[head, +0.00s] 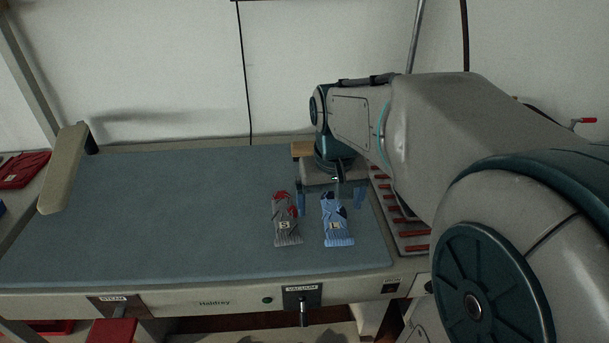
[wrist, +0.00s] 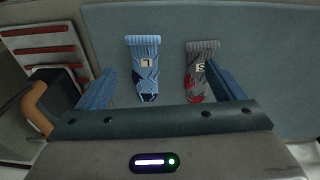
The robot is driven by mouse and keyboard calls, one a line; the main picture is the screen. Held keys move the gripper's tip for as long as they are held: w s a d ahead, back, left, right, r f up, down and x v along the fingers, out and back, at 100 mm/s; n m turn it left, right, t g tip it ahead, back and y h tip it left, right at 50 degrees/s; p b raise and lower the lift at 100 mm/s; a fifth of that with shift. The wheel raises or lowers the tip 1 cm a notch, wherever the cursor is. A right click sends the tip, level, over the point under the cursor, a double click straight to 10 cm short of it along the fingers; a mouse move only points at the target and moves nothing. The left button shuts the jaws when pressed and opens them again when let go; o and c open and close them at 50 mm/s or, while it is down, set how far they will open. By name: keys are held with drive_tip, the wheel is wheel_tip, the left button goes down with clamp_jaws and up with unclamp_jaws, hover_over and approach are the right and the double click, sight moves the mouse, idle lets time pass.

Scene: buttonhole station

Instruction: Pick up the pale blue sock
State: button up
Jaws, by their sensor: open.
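The pale blue sock (head: 337,222) lies flat on the blue-grey padded table top, with dark blue patches and a white tag. It also shows in the wrist view (wrist: 145,67), left of centre, ribbed cuff at the top, tag reading "L". A grey sock with red patches (head: 287,222) lies beside it, apart, tagged "S"; it shows in the wrist view too (wrist: 197,72). My gripper (head: 329,208) is open and empty near the toe ends. In the wrist view its blue fingers flank both socks, the right finger partly covering the grey one. Its height is unclear.
The padded table top (head: 150,215) is clear to the left of the socks. A rack with red bars (head: 400,210) stands at the right edge. A beige padded arm (head: 64,170) stands at the far left.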

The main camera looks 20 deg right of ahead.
drive_tip(key=m+g, duration=0.1)
hover_over(336, 223)
wheel_tip(336, 223, down, 14)
drive_tip(key=shift+r+b, duration=0.1)
drive_tip(key=shift+b, duration=0.2)
drive_tip(key=shift+w, duration=0.1)
drive_tip(key=c, duration=1.1)
